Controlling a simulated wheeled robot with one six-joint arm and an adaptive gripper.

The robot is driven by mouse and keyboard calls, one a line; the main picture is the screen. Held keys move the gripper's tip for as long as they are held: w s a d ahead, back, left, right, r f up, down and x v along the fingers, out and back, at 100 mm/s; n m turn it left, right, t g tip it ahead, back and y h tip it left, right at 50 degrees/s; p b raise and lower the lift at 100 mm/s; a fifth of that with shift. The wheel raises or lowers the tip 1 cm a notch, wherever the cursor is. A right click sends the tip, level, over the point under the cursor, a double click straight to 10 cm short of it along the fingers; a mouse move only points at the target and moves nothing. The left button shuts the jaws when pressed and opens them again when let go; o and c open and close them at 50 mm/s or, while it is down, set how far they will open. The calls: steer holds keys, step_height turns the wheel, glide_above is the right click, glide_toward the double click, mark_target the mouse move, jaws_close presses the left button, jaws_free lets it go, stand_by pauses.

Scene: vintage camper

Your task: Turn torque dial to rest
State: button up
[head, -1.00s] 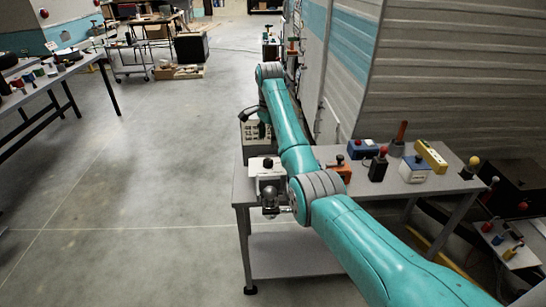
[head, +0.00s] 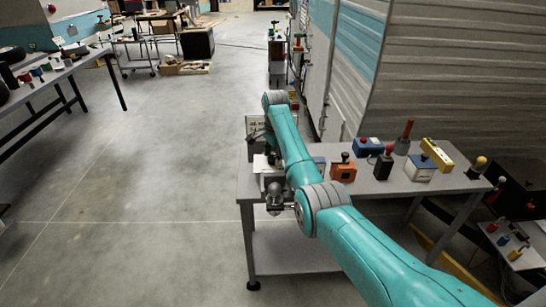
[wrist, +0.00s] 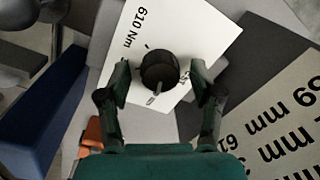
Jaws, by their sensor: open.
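The torque dial is a round black knob (wrist: 159,70) with a pale pointer, on a white plate (wrist: 190,32) marked "610 Nm" in the wrist view. My gripper (wrist: 160,78) is open, with one dark green finger on each side of the knob. I cannot tell whether either finger touches it. The pointer extends toward the lower left in that view. In the head view my arm hides the knob and most of the gripper.
A dark panel with a white label (wrist: 283,125) lies right of the dial in the wrist view. A blue block (wrist: 45,115) is on the left. On the grey table (head: 385,190) stand an orange box (head: 343,172) and several other devices. Open floor (head: 150,180) lies left.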

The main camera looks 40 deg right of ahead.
steer(key=c, duration=1.1)
steer(key=shift+c, duration=0.2)
steer(key=shift+n, duration=0.3)
steer(key=n, duration=0.9)
steer(key=shift+n, duration=0.4)
steer(key=shift+n+y, duration=0.3)
steer(key=shift+n, duration=1.6)
